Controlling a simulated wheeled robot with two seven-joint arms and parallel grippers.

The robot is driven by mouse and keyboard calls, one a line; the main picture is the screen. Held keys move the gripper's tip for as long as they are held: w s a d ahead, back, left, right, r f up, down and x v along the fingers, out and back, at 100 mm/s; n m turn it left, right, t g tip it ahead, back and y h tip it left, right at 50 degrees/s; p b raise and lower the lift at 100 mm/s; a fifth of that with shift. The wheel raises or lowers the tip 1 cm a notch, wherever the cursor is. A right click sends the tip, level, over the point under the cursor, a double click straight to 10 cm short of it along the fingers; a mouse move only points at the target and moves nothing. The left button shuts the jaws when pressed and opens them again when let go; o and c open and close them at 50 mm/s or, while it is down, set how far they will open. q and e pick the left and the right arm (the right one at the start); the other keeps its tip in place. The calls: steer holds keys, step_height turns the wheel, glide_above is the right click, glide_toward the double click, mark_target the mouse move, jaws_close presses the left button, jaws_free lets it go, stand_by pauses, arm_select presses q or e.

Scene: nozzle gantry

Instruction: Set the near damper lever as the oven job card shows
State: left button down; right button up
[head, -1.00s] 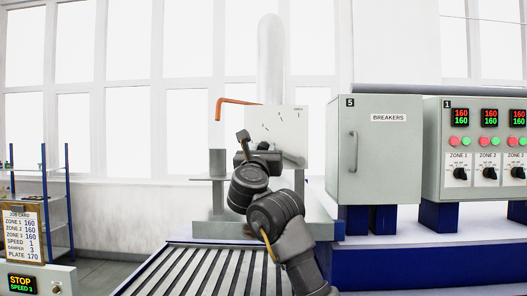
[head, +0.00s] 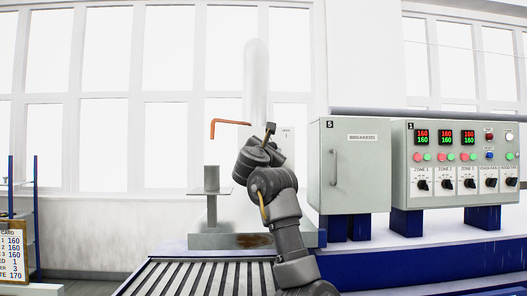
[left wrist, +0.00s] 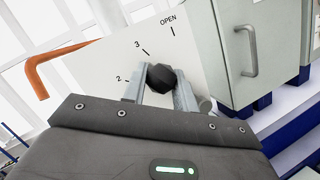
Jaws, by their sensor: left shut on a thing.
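The near damper lever ends in a black knob (head: 270,128), which rises above my left gripper (head: 264,139) in the head view. In the left wrist view my left gripper (left wrist: 160,92) is shut on this black knob (left wrist: 162,78), one finger on each side. Behind it is the white dial plate (left wrist: 100,62) with marks 2, 3 and OPEN. The knob shows just below the marks 3 and OPEN; the pivot is hidden, so its exact setting cannot be told. The job card (head: 14,255) is cut off at the left edge; its damper line reads 3. My right gripper is out of view.
An orange bent rod (head: 228,121) sticks out left of the dial plate. The grey breaker cabinet (head: 350,175) stands to the right, with the zone control panel (head: 405,160) beyond it. A slatted conveyor (head: 200,278) runs below my arm.

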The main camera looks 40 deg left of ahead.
arm_select(q)
steer(key=shift+w+d+r+m, duration=0.15)
steer(key=shift+r+m, duration=0.15)
steer(key=shift+w, duration=0.1)
steer(key=shift+w+d+r+m+h+p, duration=0.1)
steer(key=shift+w+d+m+h+p, duration=0.1)
steer(key=shift+m+h+p, duration=0.3)
steer(key=c, duration=1.1)
jaws_free()
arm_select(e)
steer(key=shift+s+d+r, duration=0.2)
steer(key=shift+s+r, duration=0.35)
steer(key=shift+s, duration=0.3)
arm_select(q)
steer(key=shift+d, duration=0.1)
